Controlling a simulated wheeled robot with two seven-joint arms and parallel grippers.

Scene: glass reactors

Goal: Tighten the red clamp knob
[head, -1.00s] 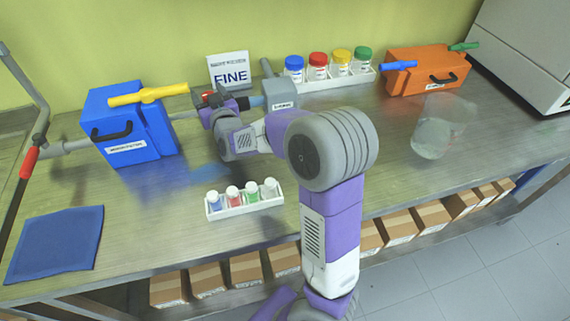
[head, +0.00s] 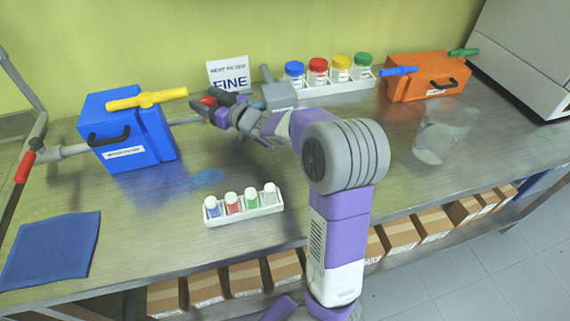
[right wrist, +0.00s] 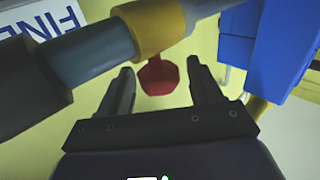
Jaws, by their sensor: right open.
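The red clamp knob (head: 208,100) shows as a small red patch at my right gripper (head: 222,103), in front of the white sign. In the right wrist view the red knob (right wrist: 158,76) lies ahead, between the two open fingers of my right gripper (right wrist: 160,68), with gaps on both sides. A yellow-brown collar (right wrist: 160,25) on a teal pipe (right wrist: 92,46) is just above the knob. In the head view my gripper and wrist hide most of the clamp. My left gripper is out of view.
A blue box (head: 128,130) with a yellow handle stands left of the gripper. A grey block (head: 279,95) is just right of it. A rack of small vials (head: 245,214) sits nearer the front. The bench between rack and blue box is mostly clear.

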